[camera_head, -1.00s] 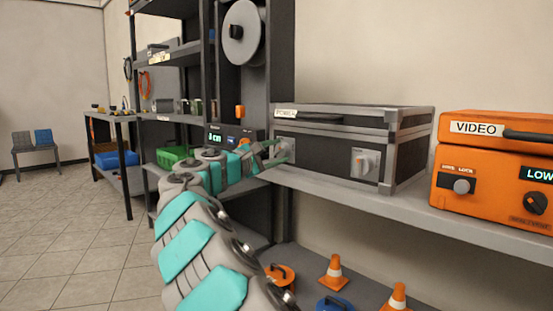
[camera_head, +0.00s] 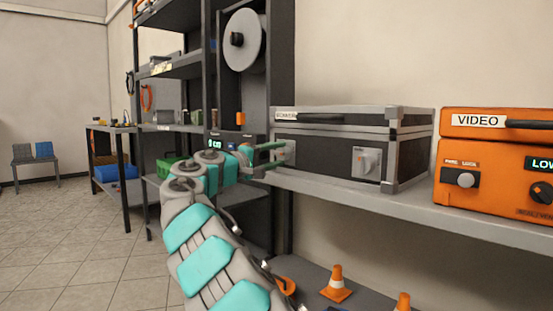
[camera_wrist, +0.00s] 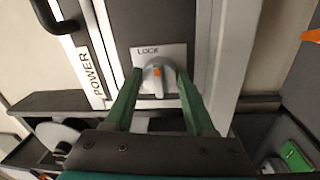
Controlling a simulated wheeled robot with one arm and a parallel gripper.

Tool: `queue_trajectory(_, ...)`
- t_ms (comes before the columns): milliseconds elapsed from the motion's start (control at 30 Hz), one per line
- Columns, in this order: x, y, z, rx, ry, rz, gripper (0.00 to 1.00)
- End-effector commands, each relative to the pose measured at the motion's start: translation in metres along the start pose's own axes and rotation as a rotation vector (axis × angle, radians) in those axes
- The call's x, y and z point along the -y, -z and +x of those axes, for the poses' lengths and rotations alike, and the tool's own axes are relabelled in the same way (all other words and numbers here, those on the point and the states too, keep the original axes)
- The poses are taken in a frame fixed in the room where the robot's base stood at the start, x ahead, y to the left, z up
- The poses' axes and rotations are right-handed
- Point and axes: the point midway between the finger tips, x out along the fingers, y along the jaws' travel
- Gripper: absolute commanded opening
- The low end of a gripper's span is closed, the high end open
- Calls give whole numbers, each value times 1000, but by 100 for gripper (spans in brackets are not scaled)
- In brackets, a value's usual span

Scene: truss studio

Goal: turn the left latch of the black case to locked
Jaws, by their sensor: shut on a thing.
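The black case (camera_head: 330,147) with grey metal edges sits on a grey shelf. Its left latch (camera_wrist: 155,78) is a grey knob with an orange mark, on a pale plate lettered LOCK. In the wrist view my gripper (camera_wrist: 160,74) has one green finger on either side of this knob and is shut on it. The knob's handle lies roughly up and down in that view, its orange mark near the lettering. In the head view my gripper (camera_head: 279,156) is at the case's left front and partly hides the left latch. The right latch (camera_head: 367,162) is clear of it.
An orange case (camera_head: 490,170) labelled VIDEO stands to the right on the same shelf (camera_head: 400,205). A black rack post and a reel (camera_head: 244,40) rise to the left. Orange cones (camera_head: 336,283) stand below. The floor on the left is open.

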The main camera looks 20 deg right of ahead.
Motion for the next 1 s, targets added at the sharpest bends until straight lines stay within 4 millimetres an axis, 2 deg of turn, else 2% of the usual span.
queue_trajectory(533, 2, 0, 1, 4, 3, 24, 0)
queue_trajectory(567, 2, 0, 1, 4, 3, 24, 57)
queue_trajectory(800, 1, 0, 0, 3, 1, 23, 84)
queue_trajectory(1000, 0, 0, 0, 2, 0, 23, 85)
